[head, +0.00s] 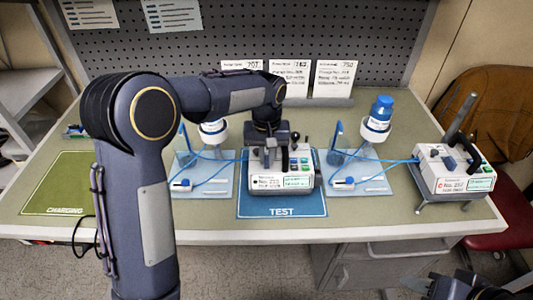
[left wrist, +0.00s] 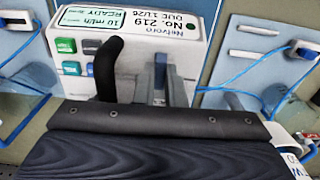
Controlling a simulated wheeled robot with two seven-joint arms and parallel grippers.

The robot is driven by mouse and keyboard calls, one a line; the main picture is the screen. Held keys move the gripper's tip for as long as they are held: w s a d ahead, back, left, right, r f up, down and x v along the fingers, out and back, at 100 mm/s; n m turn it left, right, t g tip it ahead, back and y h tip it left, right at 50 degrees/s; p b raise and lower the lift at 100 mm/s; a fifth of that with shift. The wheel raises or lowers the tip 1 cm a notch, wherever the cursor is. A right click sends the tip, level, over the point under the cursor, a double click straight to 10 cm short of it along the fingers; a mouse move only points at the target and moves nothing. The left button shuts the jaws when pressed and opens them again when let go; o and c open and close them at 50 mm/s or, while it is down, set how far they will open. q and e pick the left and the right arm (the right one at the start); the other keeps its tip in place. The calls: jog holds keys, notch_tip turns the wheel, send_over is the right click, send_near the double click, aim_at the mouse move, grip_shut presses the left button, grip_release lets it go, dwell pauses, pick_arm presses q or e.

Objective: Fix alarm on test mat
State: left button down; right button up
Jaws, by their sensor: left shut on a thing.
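A white infusion pump (head: 285,180) stands on the blue TEST mat (head: 282,207) at the table's middle. In the left wrist view the pump (left wrist: 205,22) shows a label "No. 219", a display reading "10 ml/h READY" and green and blue buttons. My left gripper (head: 272,150) is over the pump from behind. My right gripper (head: 470,287) is at the bottom right edge, cut off, away from the pumps.
Another pump (head: 455,170) sits on a stand at the table's right end. Light blue trays (head: 360,183) with blue tubes flank the mat; a blue-capped bottle (head: 380,112) stands at right. Cards (head: 333,79) stand behind. The green CHARGING mat (head: 60,185) is empty where visible.

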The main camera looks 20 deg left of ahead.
aim_at(267, 158)
dwell(0.3)
pick_arm(q)
jog(key=c, duration=1.5)
grip_release()
notch_tip(267, 158, up, 8)
jog(key=shift+f, duration=0.25)
jog(key=shift+r, duration=0.2)
